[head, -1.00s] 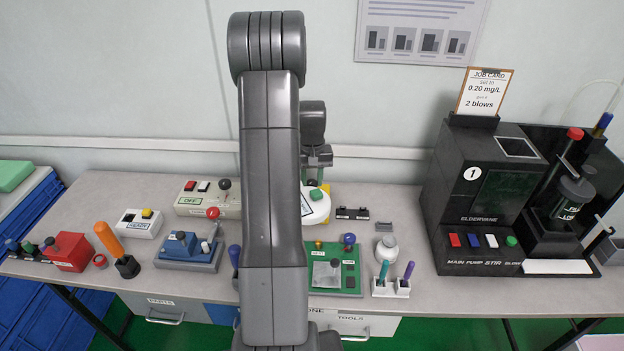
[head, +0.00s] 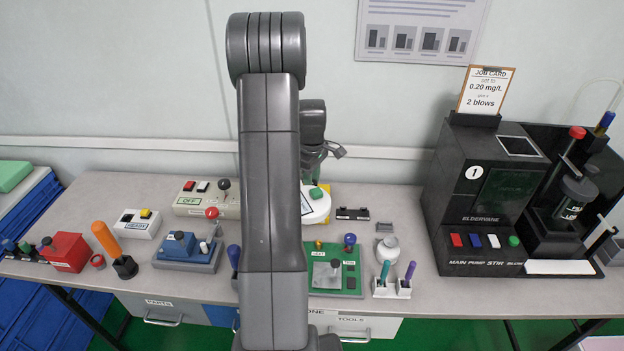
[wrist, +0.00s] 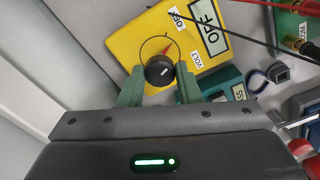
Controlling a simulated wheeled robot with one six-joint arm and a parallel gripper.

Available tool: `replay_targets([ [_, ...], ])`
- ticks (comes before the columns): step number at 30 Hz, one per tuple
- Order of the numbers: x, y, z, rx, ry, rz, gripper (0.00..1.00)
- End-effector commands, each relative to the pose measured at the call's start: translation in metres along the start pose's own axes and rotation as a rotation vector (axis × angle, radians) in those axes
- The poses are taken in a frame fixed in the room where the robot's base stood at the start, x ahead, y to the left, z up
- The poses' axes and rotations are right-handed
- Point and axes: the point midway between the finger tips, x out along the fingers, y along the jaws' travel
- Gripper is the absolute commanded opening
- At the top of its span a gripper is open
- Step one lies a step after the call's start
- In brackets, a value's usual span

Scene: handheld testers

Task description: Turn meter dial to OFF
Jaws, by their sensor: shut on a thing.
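The yellow meter (wrist: 150,40) lies in the wrist view, with a black round dial (wrist: 159,71) at its near edge. Its display (wrist: 207,30) reads OFF. A small OFF label (wrist: 178,18) and a VOLT label (wrist: 197,60) sit around the dial, and a small red mark shows between the dial and the labels. My gripper (wrist: 159,76) is shut on the dial, one green finger on each side.
In the head view, a white round device (head: 316,205) and a green panel (head: 322,285) stand right of my arm. A black machine (head: 475,190) fills the right end.

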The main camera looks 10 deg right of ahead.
Motion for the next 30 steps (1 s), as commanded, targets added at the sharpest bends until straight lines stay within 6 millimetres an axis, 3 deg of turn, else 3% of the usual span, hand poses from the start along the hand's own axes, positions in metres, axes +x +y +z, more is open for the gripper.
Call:
replay_targets([
  [15, -0.0009, 0.0006, -0.0005, -0.372, 0.001, 0.002, 0.08],
  [30, -0.0012, 0.0007, -0.0005, -0.461, 0.001, 0.003, 0.08],
])
